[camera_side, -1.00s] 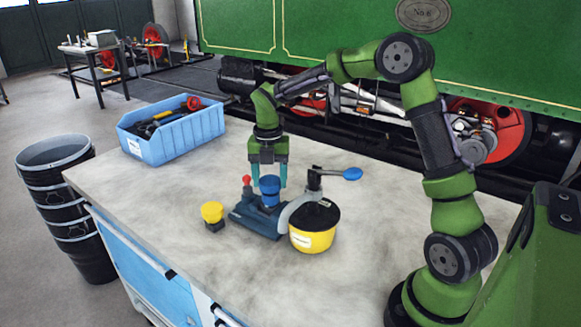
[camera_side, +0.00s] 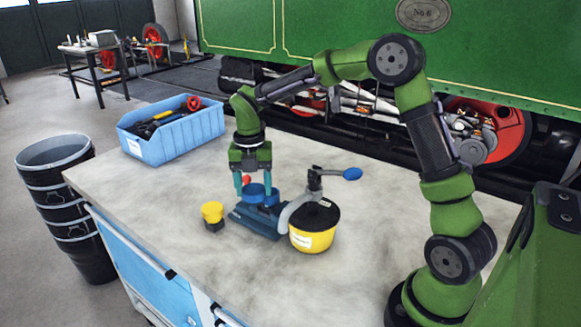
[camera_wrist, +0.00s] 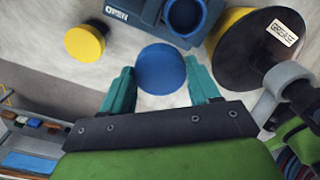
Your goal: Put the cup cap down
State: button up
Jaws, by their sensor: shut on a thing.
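The round blue cup cap (camera_side: 254,191) is between the fingertips of my gripper (camera_side: 254,187). My gripper is shut on it, clear of the blue cup. In the wrist view the cap (camera_wrist: 160,69) is a flat blue disc between the two teal fingers, and the open blue cup (camera_wrist: 185,14) sits just beyond it, to the upper right. The cup stands on a dark blue base (camera_side: 250,222), which reads OPEN in the wrist view. I cannot tell how high the cap is above the bench.
A yellow knob on a dark foot (camera_side: 212,212) stands left of the base. A yellow grease pot with a black lid (camera_side: 314,238) and a lever with a blue handle (camera_side: 352,174) are on the right. A blue bin of tools (camera_side: 180,140) stands at the bench's back left. The left bench top is clear.

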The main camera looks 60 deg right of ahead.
send_over(244, 244)
jog(key=f, duration=0.2)
jog(key=shift+m, duration=0.6)
notch_tip(244, 244, down, 10)
jog(key=shift+r, duration=0.1)
jog(key=o, duration=1.1)
